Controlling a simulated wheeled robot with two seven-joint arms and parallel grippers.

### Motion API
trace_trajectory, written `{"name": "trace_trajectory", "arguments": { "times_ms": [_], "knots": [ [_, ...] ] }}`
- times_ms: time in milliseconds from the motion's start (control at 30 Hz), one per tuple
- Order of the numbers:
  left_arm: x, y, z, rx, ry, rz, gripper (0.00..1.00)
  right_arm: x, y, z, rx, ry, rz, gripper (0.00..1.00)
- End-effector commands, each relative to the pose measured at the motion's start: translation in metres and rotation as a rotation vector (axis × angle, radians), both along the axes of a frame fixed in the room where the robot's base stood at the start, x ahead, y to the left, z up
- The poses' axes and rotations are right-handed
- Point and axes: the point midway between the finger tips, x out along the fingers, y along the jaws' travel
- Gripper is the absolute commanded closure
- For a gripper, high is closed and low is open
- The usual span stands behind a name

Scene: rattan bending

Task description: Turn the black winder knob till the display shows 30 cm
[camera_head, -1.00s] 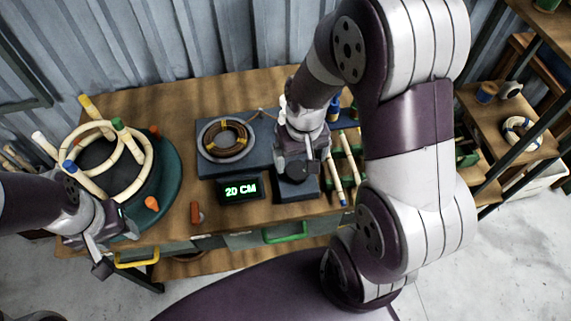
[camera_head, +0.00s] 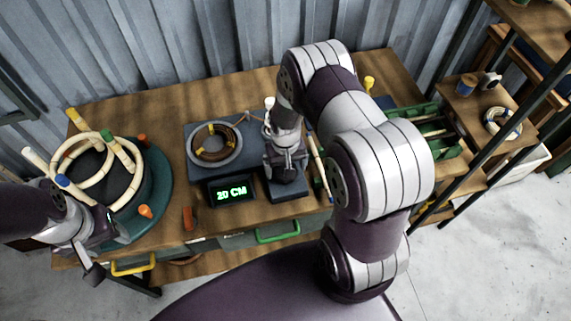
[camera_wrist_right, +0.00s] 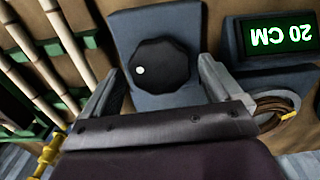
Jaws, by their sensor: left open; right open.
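The black winder knob (camera_wrist_right: 160,66) is an eight-sided knob with a white dot, on a blue-grey block (camera_wrist_right: 130,25). In the right wrist view it sits between the spread fingers of my right gripper (camera_wrist_right: 157,88), with a gap on each side. In the head view my right gripper (camera_head: 285,165) is over the block and mostly hides the knob. My left gripper (camera_head: 98,252) is open and empty near the table's front left.
A coil of rattan (camera_head: 214,141) lies on the winder plate. A green round stand (camera_head: 157,190) with rattan rings and pegs is at the left. Bamboo poles (camera_wrist_right: 48,60) lie beside the knob block. An orange-brown piece (camera_head: 189,218) lies near the front edge.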

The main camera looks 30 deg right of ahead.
Motion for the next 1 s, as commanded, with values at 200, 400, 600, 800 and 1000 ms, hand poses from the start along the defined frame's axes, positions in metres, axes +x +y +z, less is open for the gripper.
{"name": "trace_trajectory", "arguments": {
  "times_ms": [200, 400, 600, 800, 1000],
  "knots": [
    [0.0, 0.0, 0.0, 0.0, 0.0, 0.0, 0.48, 0.0001, 0.0, -0.0022, 0.0, 0.0, 0.0, 0.08],
    [-0.0001, 0.0, 0.0, 0.0, 0.0, 0.0, 0.48, 0.0001, 0.0, -0.0019, 0.0, 0.0, 0.0, 0.56],
    [0.0, 0.0, 0.0001, 0.0, 0.0, 0.0, 0.48, 0.0001, 0.0, -0.0016, 0.0, 0.0, -0.004, 0.64],
    [0.0, 0.0, 0.0006, 0.0, 0.0, 0.0, 0.48, 0.0004, -0.0002, -0.0012, 0.0, 0.0, -0.054, 0.64],
    [-0.0001, 0.0, 0.0014, 0.0, 0.0, 0.0, 0.48, 0.0006, -0.0005, -0.0008, 0.0, 0.0, -0.181, 0.64]
  ]
}}
